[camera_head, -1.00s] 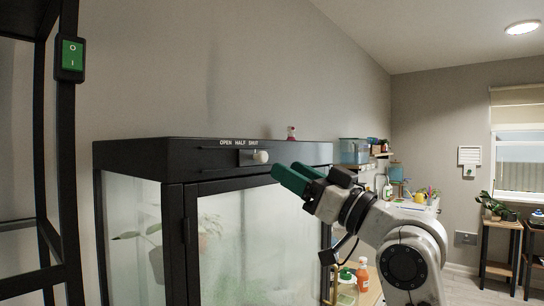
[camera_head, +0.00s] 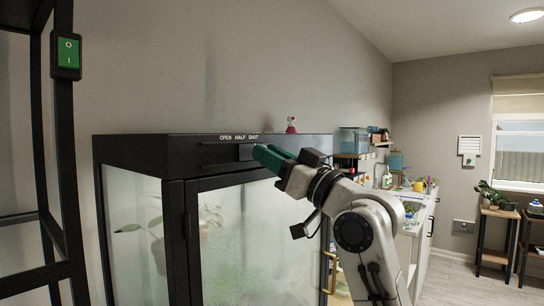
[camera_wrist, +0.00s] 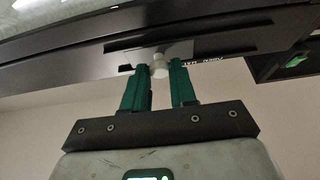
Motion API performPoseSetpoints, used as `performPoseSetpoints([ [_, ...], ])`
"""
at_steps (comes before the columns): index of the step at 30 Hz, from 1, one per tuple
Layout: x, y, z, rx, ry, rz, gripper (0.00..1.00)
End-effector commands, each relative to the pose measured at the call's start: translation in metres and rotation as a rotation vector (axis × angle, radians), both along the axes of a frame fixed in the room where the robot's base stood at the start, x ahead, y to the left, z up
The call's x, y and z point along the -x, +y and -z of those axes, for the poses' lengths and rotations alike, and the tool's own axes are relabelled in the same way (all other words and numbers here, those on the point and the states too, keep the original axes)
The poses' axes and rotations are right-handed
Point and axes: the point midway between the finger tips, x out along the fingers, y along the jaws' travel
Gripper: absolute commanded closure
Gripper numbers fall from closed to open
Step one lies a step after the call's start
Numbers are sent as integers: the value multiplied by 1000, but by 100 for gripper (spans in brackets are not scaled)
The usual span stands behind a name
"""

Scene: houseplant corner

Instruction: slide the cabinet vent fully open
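The cabinet vent is a dark sliding plate (camera_head: 245,152) with a pale round knob, set in the black top rail under the words OPEN, HALF and SHUT. The plate sits at the SHUT end. In the head view my gripper (camera_head: 268,155) hides the knob. In the wrist view the pale knob (camera_wrist: 159,66) shows between the tips of my two green fingers (camera_wrist: 158,72). The fingers are apart, with a slim gap seeming to remain beside the knob.
The glass-fronted cabinet (camera_head: 185,160) has misted panes and a plant inside. A small red-and-white bottle (camera_head: 291,125) stands on its top. A black rack (camera_head: 63,170) with a green switch (camera_head: 68,52) stands at left. A counter (camera_head: 415,215) runs along the right.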

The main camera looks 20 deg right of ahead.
Motion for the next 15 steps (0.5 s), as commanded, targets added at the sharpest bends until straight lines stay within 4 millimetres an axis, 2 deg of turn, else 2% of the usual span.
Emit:
performPoseSetpoints([
  [1,0,0,0,0,0,0,79],
  [8,0,0,0,0,0,0,100],
  [15,0,0,0,0,0,0,100],
])
